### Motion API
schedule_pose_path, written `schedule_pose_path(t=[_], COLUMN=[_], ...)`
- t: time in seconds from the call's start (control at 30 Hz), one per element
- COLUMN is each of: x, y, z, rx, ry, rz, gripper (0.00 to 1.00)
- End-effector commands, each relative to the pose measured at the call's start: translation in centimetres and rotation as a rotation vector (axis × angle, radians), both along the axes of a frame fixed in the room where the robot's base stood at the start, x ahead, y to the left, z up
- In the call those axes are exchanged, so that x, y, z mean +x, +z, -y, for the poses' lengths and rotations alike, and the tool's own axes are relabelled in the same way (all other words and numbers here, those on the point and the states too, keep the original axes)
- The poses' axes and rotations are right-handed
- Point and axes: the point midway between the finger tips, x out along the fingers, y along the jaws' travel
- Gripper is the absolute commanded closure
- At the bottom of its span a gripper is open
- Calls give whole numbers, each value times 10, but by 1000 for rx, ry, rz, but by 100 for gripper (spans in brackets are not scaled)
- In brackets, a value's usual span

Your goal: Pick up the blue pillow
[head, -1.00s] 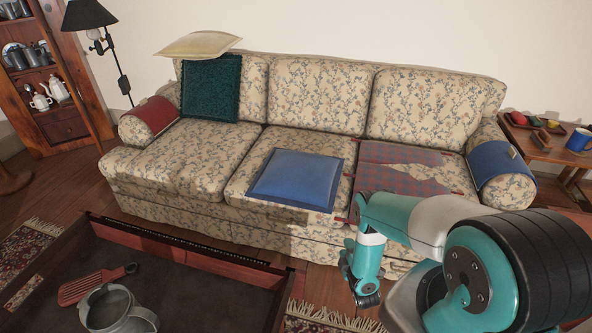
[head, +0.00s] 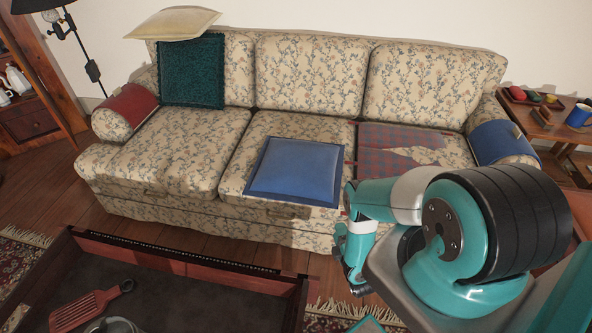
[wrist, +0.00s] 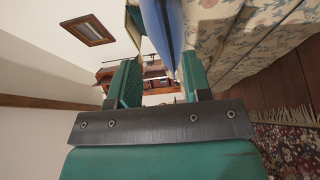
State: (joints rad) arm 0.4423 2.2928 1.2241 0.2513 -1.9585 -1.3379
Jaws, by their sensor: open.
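The blue pillow (head: 296,171) lies flat on the middle seat of the flowered sofa (head: 170,205), near its front edge. In the wrist view the blue pillow (wrist: 163,25) shows nearly edge-on at the top, beyond the fingertips. My gripper (wrist: 160,78) is open in the wrist view, with nothing visibly held between its two green fingers. In the head view my arm reaches down in front of the sofa, right of the pillow; the fingers cannot be made out there.
A checkered cloth (head: 385,155) lies on the right seat. A dark green pillow (head: 192,75) and a cream pillow (head: 174,23) are at the sofa's left. A low dark table (head: 180,255) stands in front, holding a red slotted spatula (head: 90,306). A side table (head: 540,135) is at right.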

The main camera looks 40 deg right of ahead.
Motion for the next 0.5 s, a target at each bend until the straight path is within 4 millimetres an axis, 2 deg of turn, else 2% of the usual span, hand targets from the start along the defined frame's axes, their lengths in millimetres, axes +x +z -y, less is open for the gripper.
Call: schedule_pose_path(t=[0.1,0.2,0.3,0.5], x=[27,45,58,71], y=[1,1,0,0], z=[9,17,22,26], rx=[-2,-1,0,1], ry=[1,0,-1,-2], rz=[3,2,1,1], gripper=[55,55,55,55])
